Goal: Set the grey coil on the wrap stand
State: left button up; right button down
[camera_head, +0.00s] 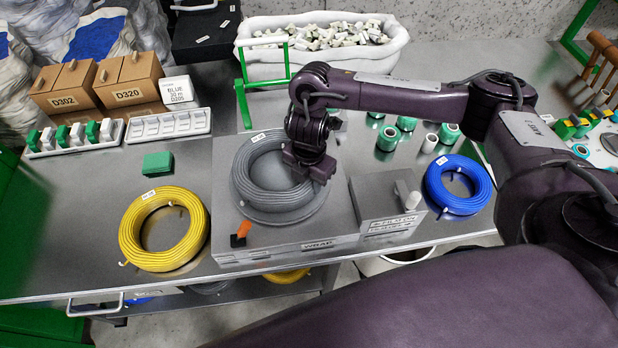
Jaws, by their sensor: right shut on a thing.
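The grey coil (252,189) is on the round plate of the wrap stand (227,225), a grey box marked WRAP in the middle of the bench. A small white tag shows on its far left side. My right gripper (308,176) reaches down onto the coil's right side and is shut on it. The fingertips are hidden by the gripper body. I cannot tell whether the coil rests fully on the plate. My left gripper is not in view.
A yellow coil (137,246) lies left of the stand and a blue coil (436,185) lies right of it. A grey block (372,196) with a white cylinder adjoins the stand. Green and white spools (388,138) stand behind. A green box (157,163) sits back left.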

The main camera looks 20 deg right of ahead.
jog(key=shift+r+p, duration=0.25)
jog(key=shift+p, duration=0.05)
jog(key=shift+f, duration=0.35)
dwell(0.8)
jog(key=c, duration=1.4)
grip_release()
jog(key=o, duration=0.6)
jog(key=shift+s+f, duration=0.1)
jog(key=shift+s, duration=0.05)
notch_tip(320, 180, up, 7)
jog(key=p, duration=0.7)
